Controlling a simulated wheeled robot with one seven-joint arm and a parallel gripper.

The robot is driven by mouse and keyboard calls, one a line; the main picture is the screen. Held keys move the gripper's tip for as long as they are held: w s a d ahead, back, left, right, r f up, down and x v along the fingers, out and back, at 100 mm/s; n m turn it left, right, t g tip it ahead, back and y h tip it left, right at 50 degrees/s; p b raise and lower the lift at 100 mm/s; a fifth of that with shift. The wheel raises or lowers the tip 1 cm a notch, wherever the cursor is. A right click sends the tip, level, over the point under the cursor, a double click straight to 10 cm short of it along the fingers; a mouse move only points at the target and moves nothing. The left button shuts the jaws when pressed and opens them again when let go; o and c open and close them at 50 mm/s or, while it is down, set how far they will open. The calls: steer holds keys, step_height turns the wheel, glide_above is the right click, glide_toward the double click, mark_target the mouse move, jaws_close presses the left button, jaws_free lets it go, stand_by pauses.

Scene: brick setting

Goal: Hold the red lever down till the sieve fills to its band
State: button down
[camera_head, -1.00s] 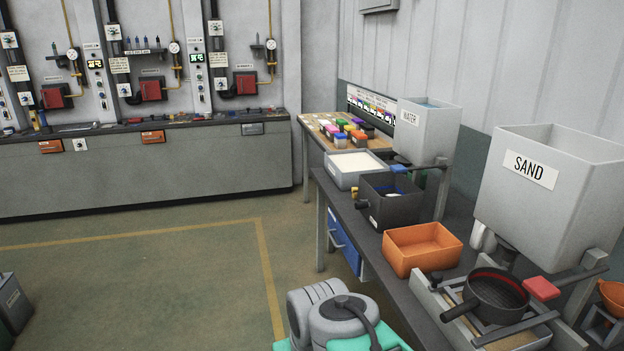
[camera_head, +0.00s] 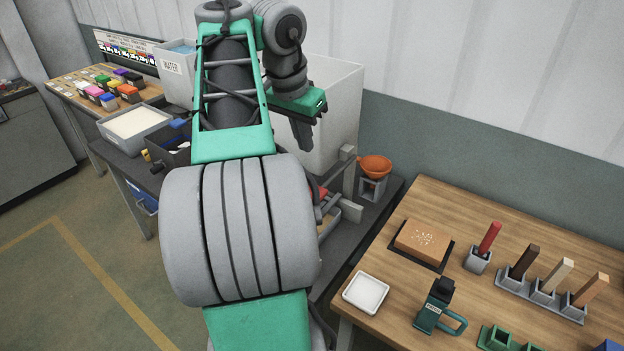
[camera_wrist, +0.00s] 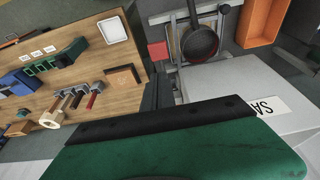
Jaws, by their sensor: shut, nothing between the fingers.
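The sieve (camera_wrist: 198,43) is a dark round pan with a handle; it shows in the wrist view below the sand hopper, and its fill level is too small to tell. The red lever (camera_wrist: 157,51) has a flat red pad beside the sieve. In the head view my arm hides the sieve, and only a bit of the red lever (camera_head: 322,193) shows. The grey sand hopper (camera_head: 338,105) stands behind my arm. My gripper (camera_head: 305,144) is shut and empty, pointing down in front of the hopper, above the lever and apart from it.
An orange bin (camera_wrist: 262,22) lies beyond the sieve. An orange funnel (camera_head: 375,166) sits on a stand right of the hopper. A wooden table (camera_head: 400,285) at right carries a brick, a white dish and tools. The water hopper (camera_head: 177,70) stands at left.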

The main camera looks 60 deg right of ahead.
mark_target(314, 191)
steer(key=b+x, duration=0.3)
steer(key=x, duration=0.1)
steer(key=b+x, duration=0.3)
steer(key=x, duration=0.2)
steer(key=a+b+x, duration=0.1)
steer(key=b+x, duration=0.3)
steer(key=shift+w+d+f, duration=0.1)
steer(key=shift+w+f, duration=0.05)
steer(key=shift+f, duration=0.4)
